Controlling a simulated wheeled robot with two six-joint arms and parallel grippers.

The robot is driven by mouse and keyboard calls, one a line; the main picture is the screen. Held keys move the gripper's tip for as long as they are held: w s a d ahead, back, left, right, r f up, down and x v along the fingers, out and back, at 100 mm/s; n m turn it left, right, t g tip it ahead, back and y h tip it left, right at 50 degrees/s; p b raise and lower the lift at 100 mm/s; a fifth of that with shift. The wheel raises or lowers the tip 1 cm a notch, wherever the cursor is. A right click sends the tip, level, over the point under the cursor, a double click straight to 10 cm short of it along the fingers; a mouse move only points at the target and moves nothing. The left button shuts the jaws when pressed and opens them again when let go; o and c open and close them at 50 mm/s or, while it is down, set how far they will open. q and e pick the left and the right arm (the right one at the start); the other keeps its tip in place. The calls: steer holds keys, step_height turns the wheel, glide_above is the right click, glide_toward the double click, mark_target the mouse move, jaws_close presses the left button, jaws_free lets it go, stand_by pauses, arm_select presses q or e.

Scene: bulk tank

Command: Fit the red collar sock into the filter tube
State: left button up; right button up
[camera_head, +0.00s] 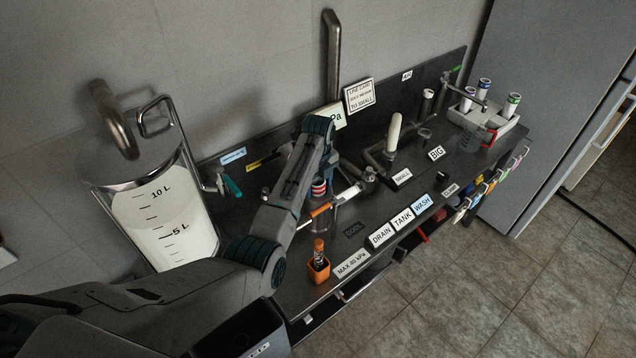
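My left arm reaches in from the lower left over the bench. Its gripper (321,174) points down near the bench's left part, and its fingertips are too small and dark to judge. A small red-and-white banded piece (318,188) shows right below it, above a clear, dark-looking vessel. I cannot tell whether this piece is the red collar sock or whether it is gripped. A white rounded upright piece (393,132) stands on pipework behind the SMALL label. A shorter upright tube (427,103) stands near the BIG label. I cannot tell which is the filter tube. My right gripper is not in view.
A graduated milk vessel (165,220) stands at left. A white rack (492,122) with several colour-ringed white rolls stands at the bench's far right. An orange holder (318,268) sits near the front edge, beside labels. Coloured items hang from the right front edge.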

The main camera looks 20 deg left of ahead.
arm_select(q)
steer(key=shift+o, duration=0.2)
steer(key=shift+r, duration=0.35)
step_height(320, 180, up, 10)
steer(key=b, duration=0.1)
steer(key=shift+b, duration=0.4)
